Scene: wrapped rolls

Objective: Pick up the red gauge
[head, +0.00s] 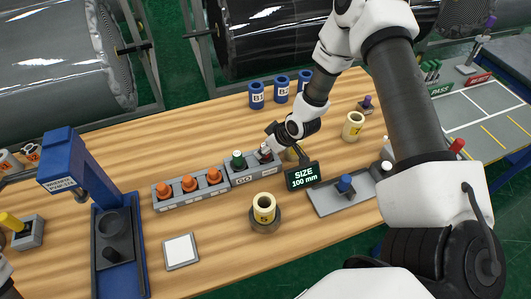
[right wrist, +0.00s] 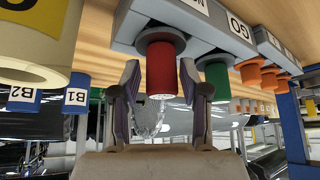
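The red gauge (right wrist: 160,68) stands in a grey holder (right wrist: 190,18) in the right wrist view, with a green gauge (right wrist: 216,82) beside it. In the head view the green gauge (head: 238,160) and the holder's GO label show, and my right gripper mostly covers the red gauge's place. My right gripper (right wrist: 160,76) is open, one finger on each side of the red gauge's end, with visible gaps on both sides. It also shows in the head view (head: 268,142) over the holder's right end.
Several orange plugs (head: 189,184) stand left of the holder. A black size sign (head: 302,177) stands close on its right, and a cream roll (head: 264,209) in front. Blue rolls (head: 256,95) stand behind. A blue stand (head: 110,220) rises at left.

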